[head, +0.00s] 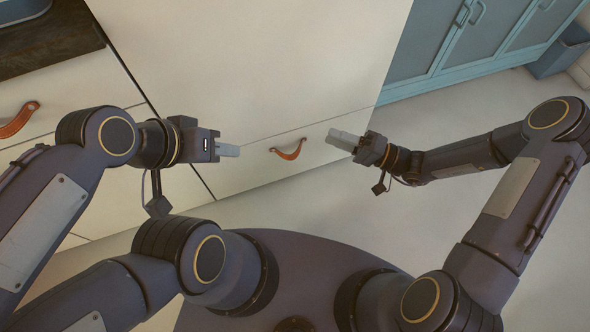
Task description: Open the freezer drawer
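The freezer drawer (262,175) is the lower front of a tall cream unit. A thin seam separates it from the large panel above, and it looks closed. Its brown leather pull (288,150) hangs as a loop near the drawer's top edge. My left gripper (229,150) is to the left of the pull, apart from it. My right gripper (343,139) is to the right of the pull, also apart from it. The fingers of both are small and seen edge-on, so I cannot tell whether they are open. Nothing shows in either gripper.
A cream cabinet with an orange leather pull (19,119) stands at the left under a dark countertop (50,40). Blue-green cabinets (450,45) and a blue bin (560,52) are at the back right. The pale floor (440,125) is clear on the right.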

